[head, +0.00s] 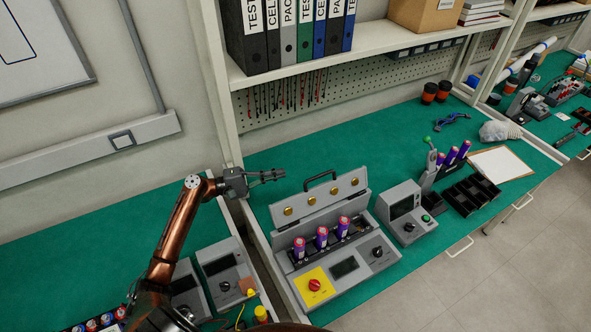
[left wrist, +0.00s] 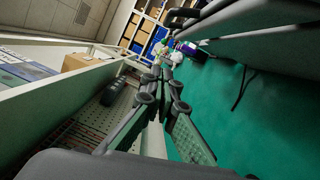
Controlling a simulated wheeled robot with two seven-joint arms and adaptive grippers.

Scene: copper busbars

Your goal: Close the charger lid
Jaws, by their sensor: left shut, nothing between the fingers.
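The grey charger (head: 335,268) stands on the green bench in the head view. Its lid (head: 320,203), with a black handle (head: 320,180) and several brass discs, is open and tilted up at the back. Several purple cells, including one (head: 322,238) in the middle, stand upright in its slots. My left gripper (head: 278,175) is shut and empty, behind the lid's upper left corner and apart from it. In the left wrist view the fingers (left wrist: 163,78) point along the bench, with the grey lid (left wrist: 265,35) at upper right. My right gripper is not in view.
A shelf (head: 360,50) with binders overhangs the back, above a pegboard (head: 285,95). A grey instrument (head: 405,213) stands right of the charger, then a cell stand and black tray (head: 470,194). Green bench behind the lid is mostly clear.

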